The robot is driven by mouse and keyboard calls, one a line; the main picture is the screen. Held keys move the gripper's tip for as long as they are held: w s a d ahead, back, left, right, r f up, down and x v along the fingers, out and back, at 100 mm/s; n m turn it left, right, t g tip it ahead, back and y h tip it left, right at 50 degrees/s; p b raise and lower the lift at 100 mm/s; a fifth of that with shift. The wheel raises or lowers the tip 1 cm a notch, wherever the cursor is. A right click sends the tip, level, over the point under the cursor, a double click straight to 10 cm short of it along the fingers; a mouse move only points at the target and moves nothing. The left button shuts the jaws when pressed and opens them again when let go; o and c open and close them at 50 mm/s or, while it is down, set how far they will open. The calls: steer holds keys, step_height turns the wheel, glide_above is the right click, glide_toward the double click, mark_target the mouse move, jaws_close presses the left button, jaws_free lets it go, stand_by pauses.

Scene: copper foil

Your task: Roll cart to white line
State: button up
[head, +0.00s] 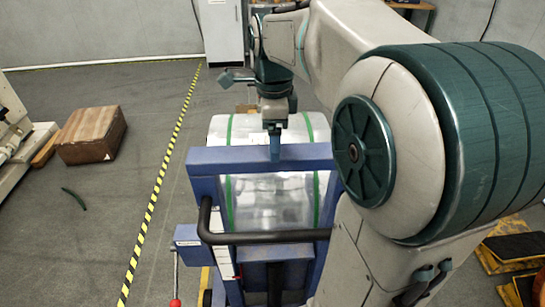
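The cart (260,158) has a blue frame and stands in front of me. It carries a shiny silver roll (265,200) with green straps. A black bar handle (270,238) faces me. My gripper (275,150) points down at the middle of the cart's blue top bar, seen end-on and small. I cannot tell whether it touches the bar or whether its fingers are open. No white line shows in this view. A yellow-and-black striped line (165,165) runs along the floor to the left of the cart. My arm hides the cart's right side.
A cardboard box (90,135) lies on the floor at left, beside a white machine (12,135). A white cabinet (220,30) stands at the back. A yellow-and-black platform (515,246) is at right. Floor left of the striped line is mostly clear.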

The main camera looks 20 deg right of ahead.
mark_target(274, 168)
step_height(274, 168, down, 9)
steer(key=shift+f, duration=0.1)
steer(key=shift+c, duration=0.3)
jaws_close()
steer(key=shift+s, duration=0.25)
